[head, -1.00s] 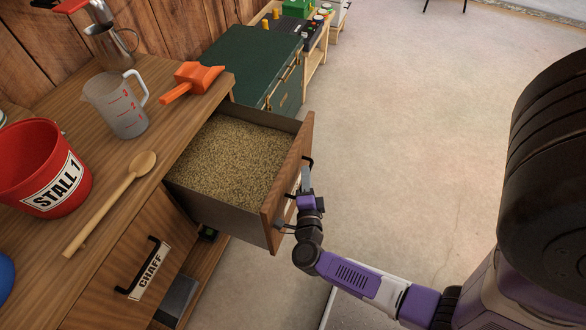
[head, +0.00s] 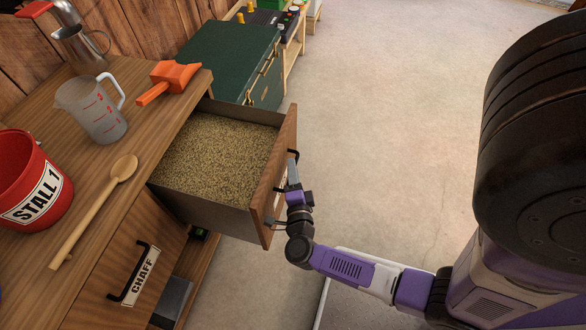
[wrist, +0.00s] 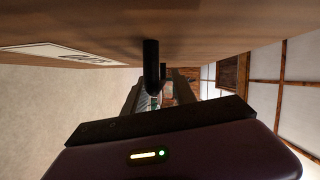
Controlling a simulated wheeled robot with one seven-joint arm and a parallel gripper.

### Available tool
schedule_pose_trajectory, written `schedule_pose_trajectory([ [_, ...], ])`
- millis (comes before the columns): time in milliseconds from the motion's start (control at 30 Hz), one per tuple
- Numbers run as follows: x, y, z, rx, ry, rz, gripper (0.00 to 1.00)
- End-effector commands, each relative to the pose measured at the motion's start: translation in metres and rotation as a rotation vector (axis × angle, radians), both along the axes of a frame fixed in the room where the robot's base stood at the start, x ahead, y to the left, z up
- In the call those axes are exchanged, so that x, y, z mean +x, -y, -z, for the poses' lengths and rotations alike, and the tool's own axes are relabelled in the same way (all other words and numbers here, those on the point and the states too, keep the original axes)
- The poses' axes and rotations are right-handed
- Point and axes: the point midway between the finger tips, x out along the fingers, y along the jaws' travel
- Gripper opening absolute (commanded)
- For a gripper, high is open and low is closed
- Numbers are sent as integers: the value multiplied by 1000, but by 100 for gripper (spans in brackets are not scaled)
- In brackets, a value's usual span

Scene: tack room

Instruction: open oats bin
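The oats bin (head: 205,205) is a drawer pulled well out of the wooden cabinet, filled with pale grain. Its front panel carries a black handle (head: 293,166) and a label (wrist: 75,53) that shows in the wrist view. My gripper (head: 290,188) is at the drawer front, on its outer side. In the wrist view the handle (wrist: 151,68) stands between my two fingers (wrist: 156,95). The fingers appear apart, on either side of the bar; whether they press on it is hard to see.
A closed chaff drawer (head: 125,262) is at lower left. The cabinet top holds a red bucket (head: 32,180), wooden spoon (head: 95,210), measuring jug (head: 92,108), orange scoop (head: 168,80) and metal jug (head: 80,48). A green chest (head: 225,60) stands behind the drawer. Floor to the right is clear.

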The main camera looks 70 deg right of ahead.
Motion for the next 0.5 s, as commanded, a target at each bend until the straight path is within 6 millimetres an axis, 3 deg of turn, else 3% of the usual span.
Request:
schedule_pose_trajectory([
  [300, -21, -46, -2, 2, -2, 0, 33],
  [500, -28, -62, -5, 1, 0, -1, 33],
])
